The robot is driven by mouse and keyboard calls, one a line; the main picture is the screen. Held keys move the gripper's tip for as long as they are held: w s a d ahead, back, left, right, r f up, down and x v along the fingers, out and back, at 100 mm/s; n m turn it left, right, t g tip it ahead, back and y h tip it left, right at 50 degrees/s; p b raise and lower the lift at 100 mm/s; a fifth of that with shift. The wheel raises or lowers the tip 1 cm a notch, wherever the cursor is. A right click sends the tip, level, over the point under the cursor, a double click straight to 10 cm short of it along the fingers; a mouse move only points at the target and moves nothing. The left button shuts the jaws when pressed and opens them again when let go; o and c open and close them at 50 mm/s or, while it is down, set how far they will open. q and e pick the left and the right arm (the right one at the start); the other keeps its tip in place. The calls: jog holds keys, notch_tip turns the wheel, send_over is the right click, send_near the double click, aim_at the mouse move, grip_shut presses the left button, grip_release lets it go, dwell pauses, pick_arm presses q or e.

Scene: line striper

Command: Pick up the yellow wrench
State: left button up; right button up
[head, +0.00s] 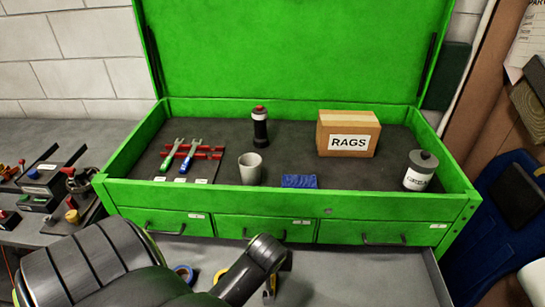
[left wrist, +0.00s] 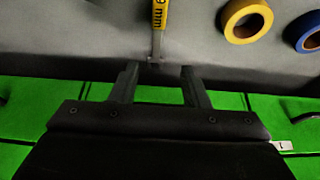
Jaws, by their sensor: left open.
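A yellow-handled tool with dark markings, which looks like the yellow wrench (left wrist: 159,14), lies on the grey surface in the left wrist view. Its grey metal end points toward my left gripper (left wrist: 160,75). The far part of the handle is cut off by the picture edge. The gripper is open and empty, with the metal end just beyond the gap between its fingers. In the head view a bit of yellow (head: 269,289) shows beside my left arm, which hides most of that spot. My right gripper is not in view.
A yellow tape roll (left wrist: 247,20) and a blue tape roll (left wrist: 310,32) lie beside the tool. The open green chest (head: 270,203) stands behind, holding a wrench rack (head: 205,152), a grey cup (head: 250,168), a RAGS box (head: 348,134) and a canister (head: 421,170).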

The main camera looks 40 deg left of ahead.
pick_arm(q)
jog(key=x, duration=0.7)
jog(key=shift+w, duration=0.1)
jog(key=shift+w+a+f, duration=0.15)
jog(key=shift+a+f, duration=0.05)
jog(key=shift+f, duration=0.45)
jog(key=x, duration=0.2)
jog(key=p+x, duration=0.1)
jog(key=x, duration=0.1)
jog(key=shift+d+f, duration=0.15)
jog(key=shift+d, duration=0.15)
jog(key=shift+w+a+f, duration=0.15)
jog(key=shift+f, duration=0.25)
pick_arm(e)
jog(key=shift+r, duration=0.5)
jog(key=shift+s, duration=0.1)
pick_arm(q)
grip_shut()
